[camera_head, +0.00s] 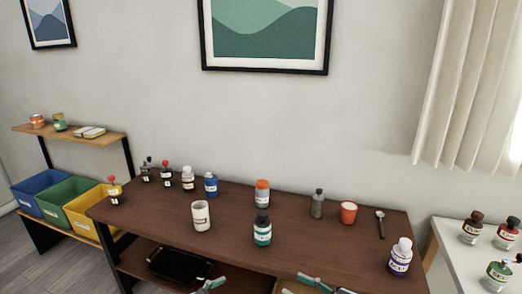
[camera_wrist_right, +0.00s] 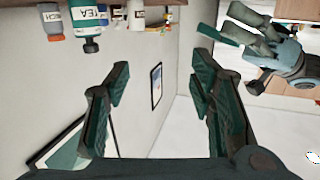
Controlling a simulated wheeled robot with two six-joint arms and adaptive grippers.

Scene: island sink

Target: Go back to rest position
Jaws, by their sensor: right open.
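My right gripper (camera_wrist_right: 162,68) is open in the right wrist view, with its two fingers wide apart and nothing between them. In the head view, my right gripper (camera_head: 318,283) shows only partly at the bottom edge, in front of the brown table. My left gripper (camera_head: 211,285) also shows partly at the bottom edge, left of the right one. The left gripper also appears at the upper right of the right wrist view (camera_wrist_right: 248,32). I see nothing held in it, but its finger gap is unclear.
The brown table (camera_head: 150,214) holds several bottles, a white jar (camera_head: 200,216), a green-labelled bottle (camera_head: 262,229), an orange cup (camera_head: 348,213) and a spoon (camera_head: 380,224). A black tray (camera_head: 180,265) lies on its lower shelf. Coloured bins stand left; a white table (camera_head: 450,255) stands right.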

